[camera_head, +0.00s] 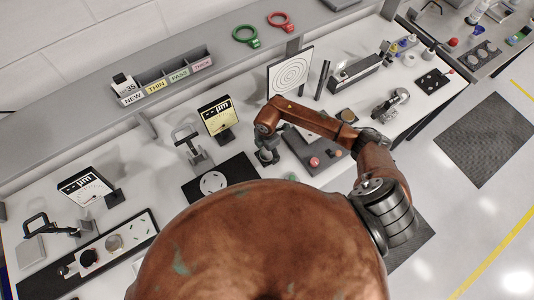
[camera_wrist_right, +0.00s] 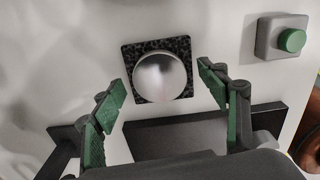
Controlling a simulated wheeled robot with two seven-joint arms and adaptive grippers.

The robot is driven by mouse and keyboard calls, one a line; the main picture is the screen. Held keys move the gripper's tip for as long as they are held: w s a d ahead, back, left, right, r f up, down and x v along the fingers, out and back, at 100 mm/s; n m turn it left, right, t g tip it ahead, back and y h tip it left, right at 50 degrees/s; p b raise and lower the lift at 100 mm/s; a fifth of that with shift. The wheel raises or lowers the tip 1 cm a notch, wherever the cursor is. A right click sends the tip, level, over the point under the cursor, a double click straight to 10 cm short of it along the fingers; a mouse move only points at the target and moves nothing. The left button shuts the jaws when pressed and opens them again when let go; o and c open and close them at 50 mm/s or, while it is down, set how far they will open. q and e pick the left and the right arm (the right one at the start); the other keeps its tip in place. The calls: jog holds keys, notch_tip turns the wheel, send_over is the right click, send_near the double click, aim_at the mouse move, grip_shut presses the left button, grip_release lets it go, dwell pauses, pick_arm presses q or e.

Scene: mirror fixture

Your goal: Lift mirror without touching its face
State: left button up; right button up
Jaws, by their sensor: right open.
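A round silver mirror (camera_wrist_right: 160,77) lies on a dark speckled square pad (camera_wrist_right: 128,55) in the right wrist view, its shiny face toward the camera. My right gripper (camera_wrist_right: 162,82) is open, with one green-padded finger on each side of the mirror's near part. The fingers look apart from the mirror; their height above it is hard to tell. In the head view my right gripper (camera_head: 267,156) points down at the bench near the middle. I cannot pick out this mirror there. My left gripper is not in view.
A grey box with a green button (camera_wrist_right: 291,39) stands right of the pad. A dark raised bar (camera_wrist_right: 265,116) lies near the fingers. In the head view, a black mat with a white disc (camera_head: 213,182), a yellow-faced gauge display (camera_head: 218,116) and a target board (camera_head: 290,72) stand nearby.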

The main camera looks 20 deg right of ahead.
jog(key=shift+c, duration=0.6)
jog(key=c, duration=1.2)
jog(key=shift+c, duration=0.2)
